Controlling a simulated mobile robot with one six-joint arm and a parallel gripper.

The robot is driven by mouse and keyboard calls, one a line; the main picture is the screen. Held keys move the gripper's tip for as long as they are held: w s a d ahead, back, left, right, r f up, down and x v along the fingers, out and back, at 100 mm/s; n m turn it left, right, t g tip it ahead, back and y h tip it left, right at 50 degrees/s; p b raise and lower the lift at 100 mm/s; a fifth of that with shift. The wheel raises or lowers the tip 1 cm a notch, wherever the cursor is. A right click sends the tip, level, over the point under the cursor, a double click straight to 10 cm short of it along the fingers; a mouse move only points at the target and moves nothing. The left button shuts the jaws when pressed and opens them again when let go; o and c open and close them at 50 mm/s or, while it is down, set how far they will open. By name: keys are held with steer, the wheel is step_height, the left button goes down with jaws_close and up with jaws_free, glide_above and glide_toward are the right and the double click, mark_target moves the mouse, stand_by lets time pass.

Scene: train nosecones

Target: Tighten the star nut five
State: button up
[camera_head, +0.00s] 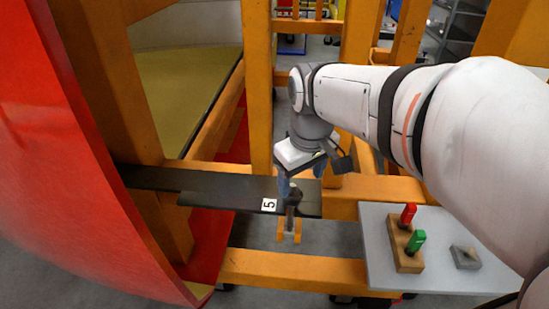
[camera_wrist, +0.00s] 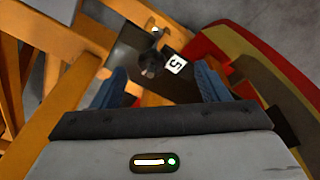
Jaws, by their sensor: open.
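The dark star nut (camera_head: 294,196) sits at the right part of a black bar (camera_head: 225,192), right of a white label marked 5 (camera_head: 268,205). In the wrist view the star nut (camera_wrist: 150,66) shows as a dark round knob beside the label (camera_wrist: 176,63). My gripper (camera_head: 301,180) is just above the star nut, pointing down. Its blue fingers stand apart in the wrist view (camera_wrist: 161,72), with the nut in the picture between them, nearer the left finger. The fingers partly hide the nut in the head view. I cannot tell whether they touch it.
Orange beams (camera_head: 300,270) frame the bar on several sides. A large red curved shell (camera_head: 60,170) fills the left. A grey table (camera_head: 385,275) at lower right carries a wooden block (camera_head: 405,245) with red and green handles, and a small grey piece (camera_head: 465,257).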

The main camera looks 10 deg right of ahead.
mark_target(291, 191)
steer(key=w+f+n+b, duration=0.1)
steer(key=w, duration=0.1)
steer(key=w+f+n+g+b, duration=0.1)
steer(key=w, duration=0.1)
steer(key=w+f+n+b, duration=0.1)
steer(key=w, duration=0.2)
steer(key=shift+f+n, duration=0.3)
steer(key=shift+f, duration=0.1)
steer(key=shift+f+g, duration=0.25)
steer(key=shift+g, duration=0.05)
step_height(291, 191, down, 7)
steer(key=c, duration=1)
